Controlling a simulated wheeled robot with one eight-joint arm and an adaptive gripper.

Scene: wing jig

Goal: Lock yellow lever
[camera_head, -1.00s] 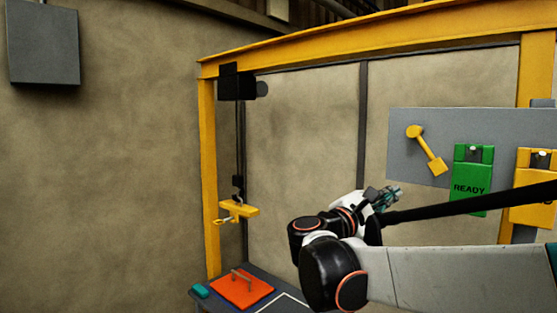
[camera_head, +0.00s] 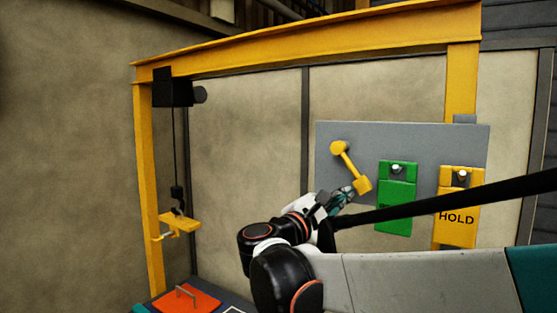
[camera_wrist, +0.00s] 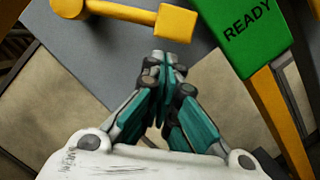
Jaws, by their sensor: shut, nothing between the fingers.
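The yellow lever (camera_head: 349,165) is mounted on a grey panel (camera_head: 437,139). It slants from a round pivot at upper left down to a block-shaped handle at lower right. My gripper (camera_head: 346,190) is shut and empty, just below and left of the handle in the head view. In the wrist view, the lever (camera_wrist: 130,14) crosses the top, with its handle block just beyond the shut fingertips (camera_wrist: 164,56). A small gap shows there between fingertips and handle.
A green READY tag (camera_head: 397,212) hangs right of the lever, and a yellow HOLD tag (camera_head: 458,212) hangs further right. A yellow frame (camera_head: 300,55) surrounds the area. A hoist with a yellow clamp (camera_head: 178,224) hangs left, above an orange plate (camera_head: 190,299).

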